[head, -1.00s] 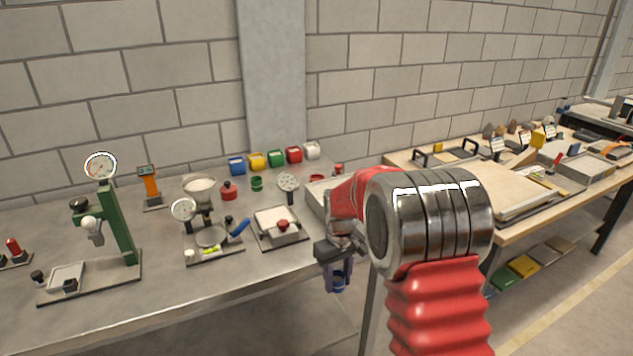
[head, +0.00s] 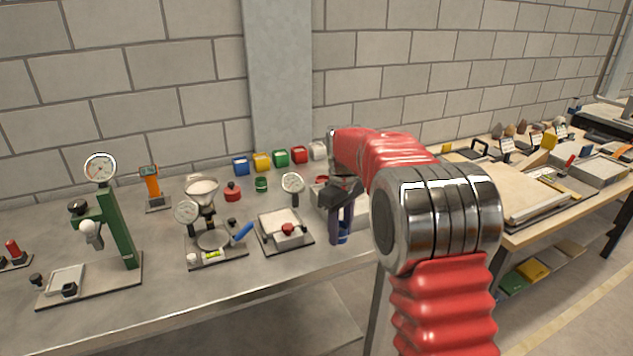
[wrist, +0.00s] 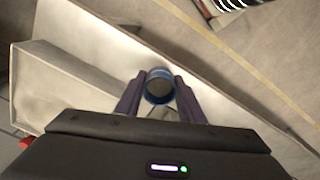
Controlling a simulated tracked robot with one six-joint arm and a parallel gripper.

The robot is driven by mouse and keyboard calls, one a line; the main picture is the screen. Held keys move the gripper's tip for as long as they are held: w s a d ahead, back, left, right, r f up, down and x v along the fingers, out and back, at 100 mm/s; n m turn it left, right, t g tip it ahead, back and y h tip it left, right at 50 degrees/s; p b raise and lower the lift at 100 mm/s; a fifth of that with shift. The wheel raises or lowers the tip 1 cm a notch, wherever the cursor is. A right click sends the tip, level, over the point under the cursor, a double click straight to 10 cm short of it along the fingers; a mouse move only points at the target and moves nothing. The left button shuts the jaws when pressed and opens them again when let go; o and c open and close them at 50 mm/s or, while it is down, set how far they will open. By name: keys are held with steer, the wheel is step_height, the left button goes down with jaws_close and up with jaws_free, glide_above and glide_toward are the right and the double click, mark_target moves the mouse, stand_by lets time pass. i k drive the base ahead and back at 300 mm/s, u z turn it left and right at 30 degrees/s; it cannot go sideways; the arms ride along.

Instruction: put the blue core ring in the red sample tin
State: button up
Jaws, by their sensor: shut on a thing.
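My gripper (head: 341,236) is shut on the blue core ring (wrist: 158,73); its dark purple fingers point down, one on each side of the ring. In the head view the ring (head: 343,239) shows as a small blue patch low between the fingertips, held in the air near the table's right end. A small round red tin (head: 321,181) stands behind my gripper, partly hidden by it; it looks like the sample tin. A red bit (wrist: 25,142) shows at the lower left of the wrist view, too small to name.
A grey bench (head: 130,315) holds a dial stand (head: 120,235), a plate with a level (head: 213,250) and a sand box (head: 280,228). A green tin (head: 261,184) and a red knobbed jar (head: 232,191) stand behind. Coloured boxes (head: 262,162) line the wall. A second table is at right.

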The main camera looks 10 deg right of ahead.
mark_target(323, 181)
steer(key=i, duration=1.3)
steer(key=z, duration=0.05)
